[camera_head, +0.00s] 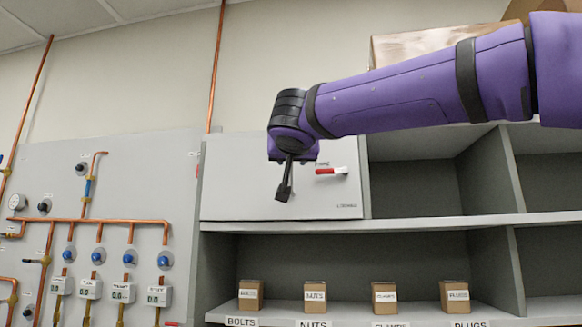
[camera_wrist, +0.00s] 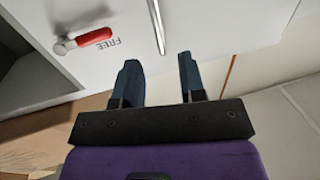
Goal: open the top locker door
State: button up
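The top locker door (camera_head: 235,185) is a pale grey panel at the upper left of the shelf unit, and it looks shut. A red-handled lever (camera_head: 327,171) sits on its right part; in the wrist view the lever (camera_wrist: 95,37) has the word FREE beside it. My gripper (camera_head: 284,193) hangs in front of the door, left of the lever. In the wrist view my gripper (camera_wrist: 159,70) has its two dark fingers apart with nothing between them. A thin pale upright strip (camera_wrist: 157,27), perhaps a handle, lies beyond the fingers on the door face, apparently apart from them.
Open grey compartments (camera_head: 412,190) lie right of the door. Below, a shelf holds several small labelled cardboard boxes (camera_head: 315,296). A larger cardboard box (camera_head: 405,46) sits on top of the unit. A panel with copper pipes and blue valves (camera_head: 110,230) is at the left.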

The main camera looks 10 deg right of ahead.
aim_at(276, 175)
jog(key=w, duration=0.5)
jog(key=w+d, duration=0.1)
jog(key=w, duration=0.2)
grip_shut()
